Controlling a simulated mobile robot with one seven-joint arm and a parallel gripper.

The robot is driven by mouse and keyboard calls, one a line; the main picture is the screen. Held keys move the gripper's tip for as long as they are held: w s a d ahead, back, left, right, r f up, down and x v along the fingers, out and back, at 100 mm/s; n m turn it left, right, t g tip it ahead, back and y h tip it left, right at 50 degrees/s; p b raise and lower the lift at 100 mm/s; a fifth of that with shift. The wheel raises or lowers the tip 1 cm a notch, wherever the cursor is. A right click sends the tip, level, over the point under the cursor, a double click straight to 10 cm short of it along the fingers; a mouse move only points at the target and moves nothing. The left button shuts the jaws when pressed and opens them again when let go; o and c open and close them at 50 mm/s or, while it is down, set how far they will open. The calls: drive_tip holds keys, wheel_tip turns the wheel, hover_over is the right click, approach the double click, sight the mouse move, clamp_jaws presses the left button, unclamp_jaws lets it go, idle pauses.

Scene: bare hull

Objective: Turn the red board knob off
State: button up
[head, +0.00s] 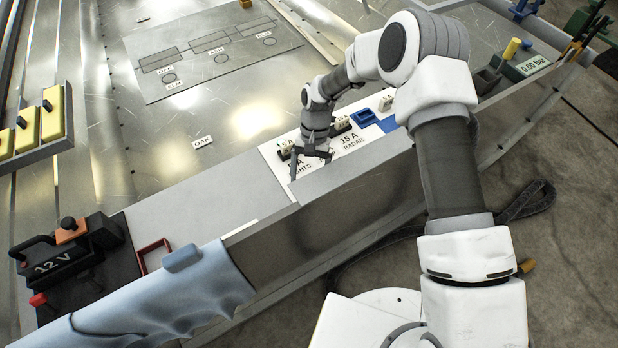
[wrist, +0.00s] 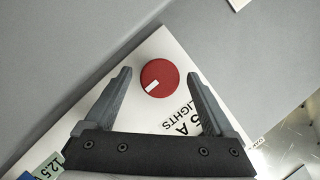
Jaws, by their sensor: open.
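The red knob (wrist: 159,77) is round with a white pointer mark. The mark points toward the lower left in the wrist view. The knob sits on a white board (wrist: 140,110) with lettering that reads "LIGHTS". My gripper (wrist: 161,73) is open, with one finger on each side of the knob and a gap showing on both sides. I cannot tell how high the fingertips are above the board. In the head view my gripper (head: 310,160) is over the left end of the white board (head: 277,160), and it hides the knob there.
A blue holder (head: 364,118) and switches stand along the board to the right. A black 12 V battery (head: 70,262) stands at the lower left, beside a red frame (head: 150,255). The metal surface behind the board is mostly clear.

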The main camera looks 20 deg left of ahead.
drive_tip(key=c, duration=1.4)
drive_tip(key=shift+n, duration=0.3)
drive_tip(key=n+h, duration=0.1)
drive_tip(key=n, duration=0.1)
drive_tip(key=n+h, duration=0.1)
drive_tip(key=n, duration=0.1)
drive_tip(key=shift+a+n+t, duration=0.15)
drive_tip(key=shift+n+t, duration=0.15)
drive_tip(key=n+t+h, duration=0.1)
drive_tip(key=n, duration=0.3)
drive_tip(key=shift+s+a, duration=0.1)
drive_tip(key=n+t, duration=0.1)
drive_tip(key=n, duration=0.4)
drive_tip(key=shift+s+t+h, duration=0.15)
drive_tip(key=shift+t+h, duration=0.25)
drive_tip(key=shift+n+t+p, duration=0.35)
drive_tip(key=shift+n+t, duration=0.35)
drive_tip(key=shift+n, duration=1.2)
drive_tip(key=shift+s, duration=0.1)
